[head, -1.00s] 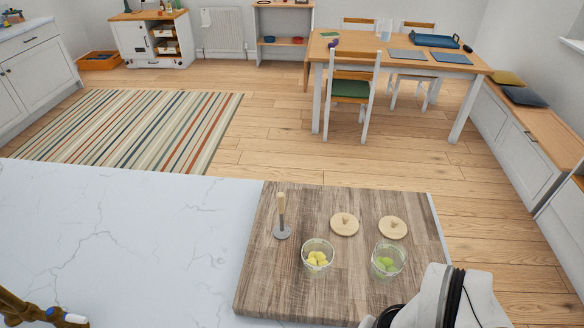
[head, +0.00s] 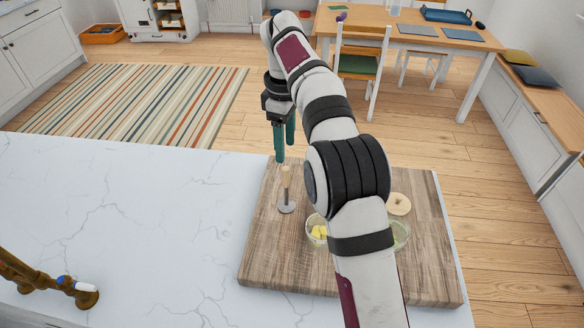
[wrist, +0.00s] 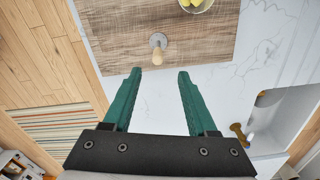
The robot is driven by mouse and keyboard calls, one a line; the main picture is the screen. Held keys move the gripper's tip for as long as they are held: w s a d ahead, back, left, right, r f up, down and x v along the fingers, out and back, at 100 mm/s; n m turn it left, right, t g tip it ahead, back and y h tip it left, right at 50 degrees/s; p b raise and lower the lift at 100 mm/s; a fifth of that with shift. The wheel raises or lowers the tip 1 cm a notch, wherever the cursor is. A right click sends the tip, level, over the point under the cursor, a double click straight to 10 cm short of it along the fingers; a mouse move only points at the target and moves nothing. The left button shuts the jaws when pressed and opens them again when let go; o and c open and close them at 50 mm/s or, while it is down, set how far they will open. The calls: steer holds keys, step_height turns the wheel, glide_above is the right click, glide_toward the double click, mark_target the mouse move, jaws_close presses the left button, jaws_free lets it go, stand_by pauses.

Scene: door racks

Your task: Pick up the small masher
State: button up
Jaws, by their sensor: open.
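The small masher (head: 286,188) stands upright on the wooden board, with a pale wood handle on top and a round grey metal head at the bottom. In the wrist view the masher (wrist: 157,54) lies just beyond the fingertips, roughly midway between them. My gripper (head: 284,158) points down with its green fingers above the far left edge of the board, close to the masher handle. In the wrist view my gripper (wrist: 160,72) is open, with nothing between its fingers.
The board (head: 262,250) also holds a glass bowl with yellow pieces (head: 318,230), a second bowl (head: 400,236) partly behind my arm, and a round wooden lid (head: 399,204). A brass tap (head: 60,284) stands at the lower left.

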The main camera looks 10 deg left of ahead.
mark_target(286, 185)
step_height(286, 185, down, 16)
steer(key=shift+w+r, duration=0.15)
jaws_close()
stand_by(1.4)
